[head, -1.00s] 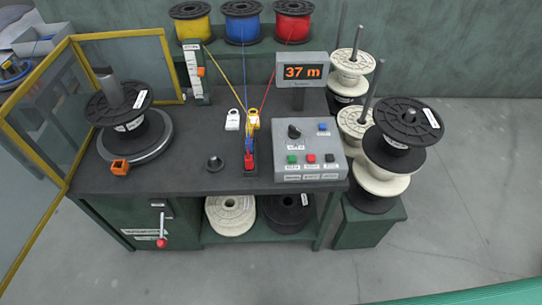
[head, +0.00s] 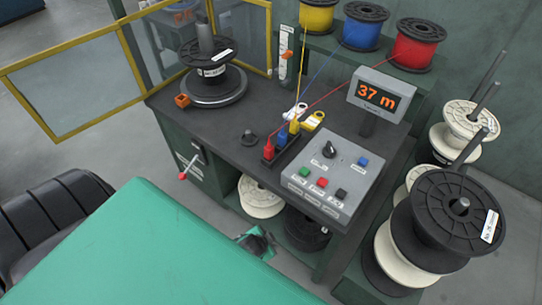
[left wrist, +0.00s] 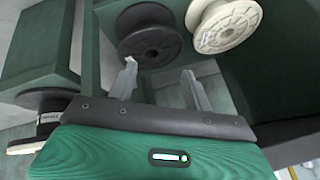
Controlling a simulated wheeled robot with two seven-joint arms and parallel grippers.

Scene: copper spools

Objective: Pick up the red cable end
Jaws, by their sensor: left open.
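The red cable end (head: 268,149) stands upright in a small dark holder on the bench, beside the blue cable end (head: 282,138) and the yellow cable end (head: 294,127). Its thin red cable runs up to the red spool (head: 416,45). My left gripper (left wrist: 162,82) is open and empty in the left wrist view, its two fingers apart in front of the spools under the bench. In the head view my green left arm covers the lower left, with the gripper low before the bench, below the cable ends and mostly hidden. The right gripper is out of view.
A grey control box (head: 325,178) and a 37 m display (head: 380,96) stand right of the holder. A yellow-framed guard (head: 72,85) and black spool (head: 205,65) are on the left. Stacked spools (head: 440,225) stand right. Under the bench are a black spool (left wrist: 150,40) and white spool (left wrist: 225,25).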

